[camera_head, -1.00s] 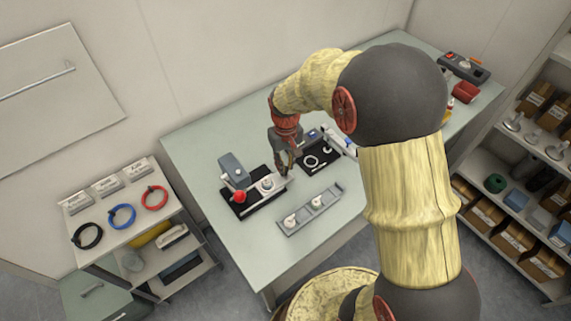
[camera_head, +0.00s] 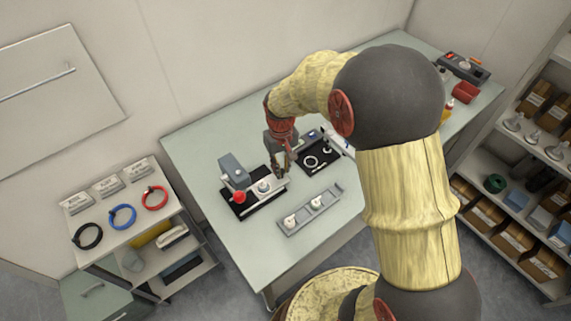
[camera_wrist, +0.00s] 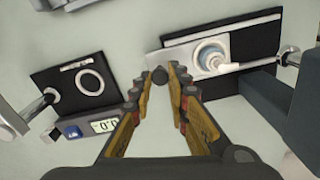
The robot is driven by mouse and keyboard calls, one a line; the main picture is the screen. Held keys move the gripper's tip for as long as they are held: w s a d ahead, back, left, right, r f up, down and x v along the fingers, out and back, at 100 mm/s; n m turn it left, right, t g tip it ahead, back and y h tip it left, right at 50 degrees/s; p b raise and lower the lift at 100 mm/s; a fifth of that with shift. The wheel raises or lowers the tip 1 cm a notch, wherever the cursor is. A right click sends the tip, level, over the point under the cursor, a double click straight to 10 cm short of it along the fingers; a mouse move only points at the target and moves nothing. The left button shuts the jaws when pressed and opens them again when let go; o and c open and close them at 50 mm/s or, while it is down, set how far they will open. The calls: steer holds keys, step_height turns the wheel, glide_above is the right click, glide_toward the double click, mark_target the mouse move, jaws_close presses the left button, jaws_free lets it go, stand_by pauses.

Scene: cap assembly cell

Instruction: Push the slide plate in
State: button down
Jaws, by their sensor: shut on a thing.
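The light grey slide plate (camera_head: 274,184) lies on the black base of a small press (camera_head: 235,171) on the table. A white round part with a blue ring (camera_wrist: 210,56) sits on the plate (camera_wrist: 154,63) in the wrist view. A dark round knob (camera_wrist: 159,75) is at the plate's outer end. My gripper (camera_head: 283,174) is at that end, its fingertips (camera_wrist: 160,74) shut on the knob. The press column covers part of the base in the wrist view. The plate's inner end is hard to make out.
A red button (camera_head: 239,197) is on the press's front side. A grey tray with white parts (camera_head: 310,210) lies to the right and nearer. A black fixture with a ring (camera_head: 320,158) stands behind it. The table's left and front areas are clear.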

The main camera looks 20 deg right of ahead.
steer(key=a, duration=0.2)
steer(key=s+a, duration=0.1)
steer(key=a, duration=0.1)
steer(key=s+a+p, duration=0.1)
steer(key=a, duration=0.2)
steer(key=shift+s, duration=0.1)
steer(key=c, duration=2.1)
jaws_free()
steer(key=shift+c, duration=0.2)
steer(key=shift+o, duration=1.2)
steer(key=shift+s+a, duration=0.1)
steer(key=shift+a, duration=0.05)
steer(key=shift+o, duration=1.1)
